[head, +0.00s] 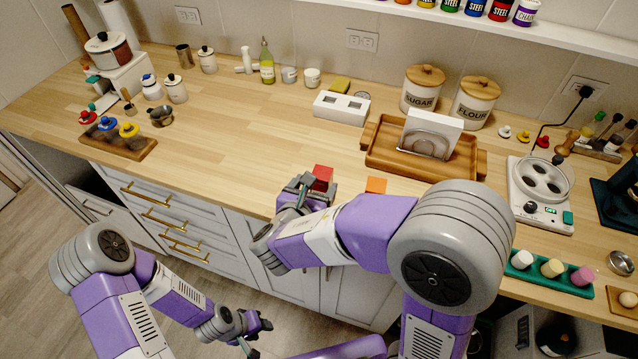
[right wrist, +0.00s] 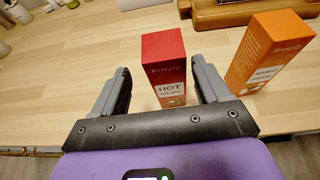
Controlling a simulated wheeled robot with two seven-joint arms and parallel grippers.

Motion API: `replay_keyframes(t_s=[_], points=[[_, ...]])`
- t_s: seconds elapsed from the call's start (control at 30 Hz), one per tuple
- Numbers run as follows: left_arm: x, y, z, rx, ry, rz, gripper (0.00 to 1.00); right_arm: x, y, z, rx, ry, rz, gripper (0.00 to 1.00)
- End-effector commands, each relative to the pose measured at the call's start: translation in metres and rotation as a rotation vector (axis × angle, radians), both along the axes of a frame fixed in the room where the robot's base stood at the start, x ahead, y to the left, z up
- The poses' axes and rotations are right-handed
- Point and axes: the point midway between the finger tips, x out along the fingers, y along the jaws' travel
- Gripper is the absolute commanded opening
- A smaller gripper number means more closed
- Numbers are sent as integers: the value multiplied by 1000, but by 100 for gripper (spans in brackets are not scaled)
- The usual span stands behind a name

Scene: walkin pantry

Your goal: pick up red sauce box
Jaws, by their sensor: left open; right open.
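The red sauce box (head: 322,174) stands upright near the front edge of the wooden counter. In the right wrist view the red sauce box (right wrist: 164,70) has a label reading "HOT" and shows between the two fingers. My right gripper (head: 305,185) is open at the box, and in the right wrist view the gripper (right wrist: 162,82) has a finger on each side of it, with gaps visible. Whether either finger touches the box I cannot tell. My left gripper (head: 252,335) is open and empty, low in front of the drawers.
An orange box (right wrist: 268,52) stands just right of the red one; it also shows in the head view (head: 376,185).

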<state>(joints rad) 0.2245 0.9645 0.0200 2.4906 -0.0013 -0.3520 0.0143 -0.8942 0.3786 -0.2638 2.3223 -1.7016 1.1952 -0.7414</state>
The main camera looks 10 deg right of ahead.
Motion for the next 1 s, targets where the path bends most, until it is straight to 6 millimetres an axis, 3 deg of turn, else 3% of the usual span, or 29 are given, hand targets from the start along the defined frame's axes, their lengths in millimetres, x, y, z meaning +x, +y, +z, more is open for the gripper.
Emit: replay_keyframes(t_s=[0.4, 0.7, 1.0], points=[[0, 0, -17, 0, 0, 1, 43, 41, -32, -21, 2, 4, -4, 76], [0, 0, -17, 0, 0, 1, 43, 44, -34, -21, 3, 4, -2, 74], [0, 0, -17, 0, 0, 0, 43, 43, -33, -21, 3, 4, -2, 28]])
